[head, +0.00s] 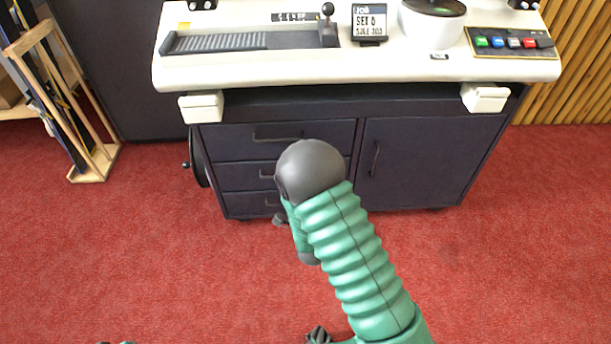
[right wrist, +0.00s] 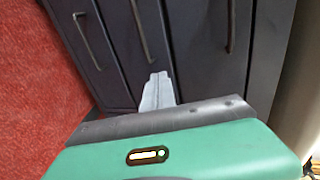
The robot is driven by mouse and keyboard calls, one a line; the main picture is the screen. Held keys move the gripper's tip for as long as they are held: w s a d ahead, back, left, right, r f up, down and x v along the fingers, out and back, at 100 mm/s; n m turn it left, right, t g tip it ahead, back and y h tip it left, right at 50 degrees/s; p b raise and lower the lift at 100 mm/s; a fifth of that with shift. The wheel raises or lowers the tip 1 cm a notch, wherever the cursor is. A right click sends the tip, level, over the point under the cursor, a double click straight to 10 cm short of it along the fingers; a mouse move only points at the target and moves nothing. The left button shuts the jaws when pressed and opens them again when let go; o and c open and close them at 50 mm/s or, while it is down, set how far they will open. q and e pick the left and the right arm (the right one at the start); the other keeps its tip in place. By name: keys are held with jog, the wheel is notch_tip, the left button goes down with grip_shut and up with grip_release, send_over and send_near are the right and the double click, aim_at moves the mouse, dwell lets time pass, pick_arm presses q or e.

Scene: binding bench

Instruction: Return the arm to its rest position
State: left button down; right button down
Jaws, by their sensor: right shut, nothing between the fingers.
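My right arm reaches in from the lower right in the head view, green and ribbed with a dark grey rounded joint. Its gripper shows only as a small dark part (head: 280,219) beside the arm, mostly hidden, in front of the drawers. In the right wrist view my right gripper (right wrist: 160,82) is shut and empty, its pale grey fingers together against the background of the dark cabinet front (right wrist: 205,45). My left gripper is not in view; only a sliver of green shows at the bottom left edge of the head view.
The dark cabinet (head: 415,160) has drawers and a door with handles. Its cream top (head: 350,69) bears a lever device (head: 250,40), a sign (head: 369,22), a white pot (head: 430,30) and a button panel (head: 510,42). A wooden rack (head: 90,165) stands left. Red carpet (head: 510,270) is clear.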

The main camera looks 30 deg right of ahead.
jog(key=s+a+r+n+g+y+p, duration=0.4)
jog(key=a+r+n+y+p, duration=0.15)
jog(key=a+n, duration=0.5)
jog(key=s+a+r+n+g+y+p, duration=0.1)
jog(key=s+a+r+n+g+p, duration=0.2)
jog(key=s+n, duration=0.4)
jog(key=s+a+r+n+g+y+p, duration=0.1)
jog(key=s+a+r+n+g, duration=0.15)
jog(key=s+r+n, duration=0.45)
jog(key=w+r+p+v, duration=0.1)
jog(key=w+p+v, duration=0.2)
jog(key=p+v, duration=1.4)
jog(key=w+r+p+v, duration=0.1)
jog(key=w+p+v, duration=0.3)
jog(key=p+v, duration=1.3)
jog(key=a+p, duration=0.1)
jog(key=p, duration=0.2)
jog(key=shift+r, duration=0.3)
